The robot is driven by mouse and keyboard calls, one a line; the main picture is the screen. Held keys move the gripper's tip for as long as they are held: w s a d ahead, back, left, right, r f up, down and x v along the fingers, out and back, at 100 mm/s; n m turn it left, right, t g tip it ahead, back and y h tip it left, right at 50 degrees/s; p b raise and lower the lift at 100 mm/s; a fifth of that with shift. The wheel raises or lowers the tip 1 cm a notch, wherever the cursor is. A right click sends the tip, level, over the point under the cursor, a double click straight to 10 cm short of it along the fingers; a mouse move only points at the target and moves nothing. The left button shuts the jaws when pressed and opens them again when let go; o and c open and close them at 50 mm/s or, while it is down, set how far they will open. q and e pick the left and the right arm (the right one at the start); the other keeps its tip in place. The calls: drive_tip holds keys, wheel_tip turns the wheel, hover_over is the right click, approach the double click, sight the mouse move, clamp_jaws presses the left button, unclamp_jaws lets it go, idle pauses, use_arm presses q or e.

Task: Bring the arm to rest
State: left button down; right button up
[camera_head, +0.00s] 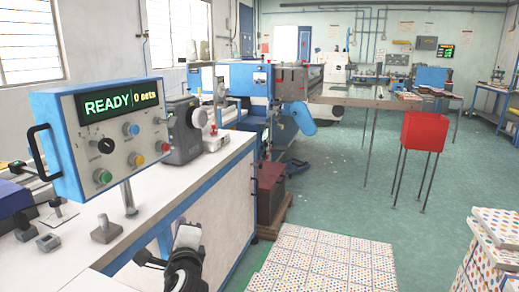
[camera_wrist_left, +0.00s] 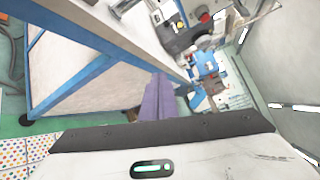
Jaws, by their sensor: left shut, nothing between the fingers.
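My left gripper (camera_head: 188,236) shows at the bottom of the head view, low beside the white bench (camera_head: 225,165). In the left wrist view its purple fingers (camera_wrist_left: 158,78) are together and hold nothing. The control box (camera_head: 100,135) stands on the bench to the upper left of the gripper, apart from it. Its screen reads "READY" and "0 sets". My right gripper is in neither view.
Stacks of dotted sheets (camera_head: 325,262) lie on the floor right of the bench, with more (camera_head: 490,250) at the right edge. A blue machine (camera_head: 248,80) stands beyond the bench. A red bin (camera_head: 424,132) on thin legs stands at right.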

use_arm(q)
drive_tip(key=s+f+n+g+h, duration=0.2)
drive_tip(key=s+f+n, duration=0.2)
drive_tip(key=s+f, duration=0.55)
drive_tip(key=s+f+n+g+h, duration=0.25)
drive_tip(key=s+f, duration=0.45)
drive_tip(key=f, duration=0.6)
drive_tip(key=s+d+f+n+g+h, duration=0.1)
drive_tip(key=s+f+n, duration=0.3)
drive_tip(key=s, duration=0.7)
drive_tip(key=s+d+f+n+g+h, duration=0.1)
drive_tip(key=s+f+n, duration=0.3)
drive_tip(key=s, duration=0.8)
drive_tip(key=shift+d+f+n+h, duration=0.45)
drive_tip(key=shift+d+n, duration=0.3)
drive_tip(key=shift+n, duration=0.4)
drive_tip(key=shift+w+g, duration=0.1)
drive_tip(key=shift+g, duration=0.15)
